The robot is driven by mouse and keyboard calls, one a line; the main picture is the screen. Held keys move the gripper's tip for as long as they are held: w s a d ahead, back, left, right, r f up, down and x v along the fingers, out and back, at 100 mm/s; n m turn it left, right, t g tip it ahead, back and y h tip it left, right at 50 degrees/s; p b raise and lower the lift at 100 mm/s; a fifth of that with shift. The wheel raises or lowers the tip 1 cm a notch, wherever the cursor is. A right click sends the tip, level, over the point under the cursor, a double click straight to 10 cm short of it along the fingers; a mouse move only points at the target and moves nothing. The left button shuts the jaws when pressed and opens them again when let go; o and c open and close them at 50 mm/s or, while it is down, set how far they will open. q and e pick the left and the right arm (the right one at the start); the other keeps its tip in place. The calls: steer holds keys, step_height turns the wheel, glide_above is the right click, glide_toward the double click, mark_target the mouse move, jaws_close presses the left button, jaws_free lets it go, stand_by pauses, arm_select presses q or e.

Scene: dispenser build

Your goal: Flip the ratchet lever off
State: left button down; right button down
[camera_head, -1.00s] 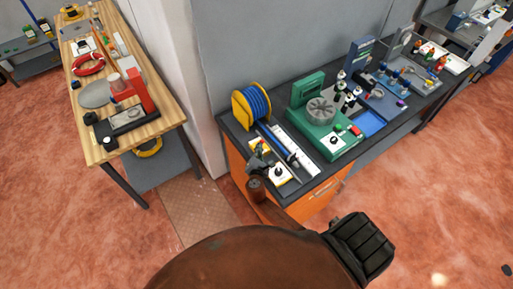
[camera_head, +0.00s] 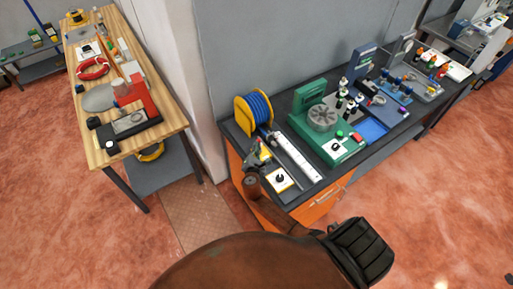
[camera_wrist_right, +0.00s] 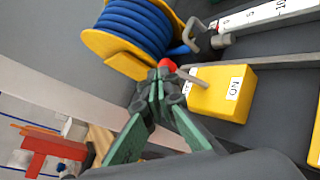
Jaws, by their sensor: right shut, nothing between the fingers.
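The yellow block (camera_wrist_right: 220,92) with an "ON" label stands on the dark bench in the right wrist view. A bent metal lever with a red tip (camera_wrist_right: 167,64) reaches from its top side towards the reel; I take this as the ratchet lever. My right gripper (camera_wrist_right: 160,78) has its green fingers shut and empty, with the tips at the red tip; I cannot tell whether they touch it. In the head view my right gripper (camera_head: 258,158) is over the bench's near left corner and partly hides the block. My left gripper is not in view.
The yellow reel (camera_head: 254,111) with blue hose stands behind the gripper. A white ruler (camera_head: 298,158) lies to the right, with a green machine (camera_head: 330,125) beyond. A wooden table (camera_head: 155,137) is at left.

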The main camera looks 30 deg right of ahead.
steer(key=s+a+r, duration=0.6)
steer(key=a+r, duration=0.1)
steer(key=a, duration=0.2)
steer(key=shift+a, duration=0.1)
stand_by(0.4)
